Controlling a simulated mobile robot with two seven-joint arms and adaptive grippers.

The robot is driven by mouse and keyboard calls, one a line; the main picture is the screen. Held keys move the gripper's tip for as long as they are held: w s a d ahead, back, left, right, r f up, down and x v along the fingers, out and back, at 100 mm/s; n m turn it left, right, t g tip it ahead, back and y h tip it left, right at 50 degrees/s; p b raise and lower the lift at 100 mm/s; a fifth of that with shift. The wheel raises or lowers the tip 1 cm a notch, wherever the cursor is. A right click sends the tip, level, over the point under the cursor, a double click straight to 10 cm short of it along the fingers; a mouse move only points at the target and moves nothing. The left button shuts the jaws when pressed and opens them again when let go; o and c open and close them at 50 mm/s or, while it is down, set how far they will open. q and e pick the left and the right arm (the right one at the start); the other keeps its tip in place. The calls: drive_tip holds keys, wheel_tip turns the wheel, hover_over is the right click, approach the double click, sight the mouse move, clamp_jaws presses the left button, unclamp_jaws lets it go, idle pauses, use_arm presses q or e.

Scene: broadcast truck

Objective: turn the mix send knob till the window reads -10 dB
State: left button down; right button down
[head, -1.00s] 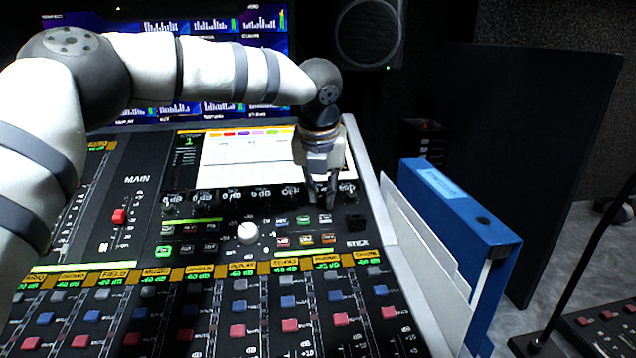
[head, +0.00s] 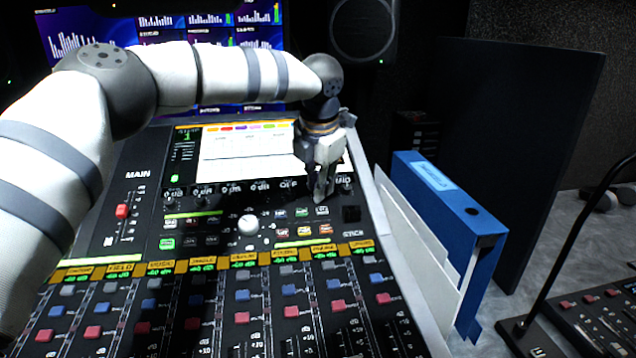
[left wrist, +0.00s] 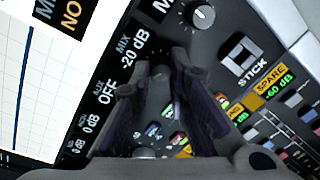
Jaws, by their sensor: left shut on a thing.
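The mix window (left wrist: 134,48) is on the panel in the left wrist view and reads -20 dB under the word MIX. The mix send knob (left wrist: 160,73) is a dark knob just beside that window, mostly hidden between my fingers. My left gripper (left wrist: 157,76) is shut on it, with one finger on each side. In the head view my left gripper (head: 322,196) points down at the right end of the knob row below the console screen, and it covers the knob there. My right gripper is in neither view.
Another knob (left wrist: 203,16) sits close by, with the STICK button (left wrist: 241,57) near it. A white knob (head: 247,225) and small lit buttons lie nearer the faders. A blue binder (head: 450,205) stands against the console's right side.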

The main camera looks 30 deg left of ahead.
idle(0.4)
use_arm(q)
drive_tip(key=c, duration=1.5)
unclamp_jaws()
drive_tip(key=v, duration=1.2)
drive_tip(key=shift+w, duration=0.1)
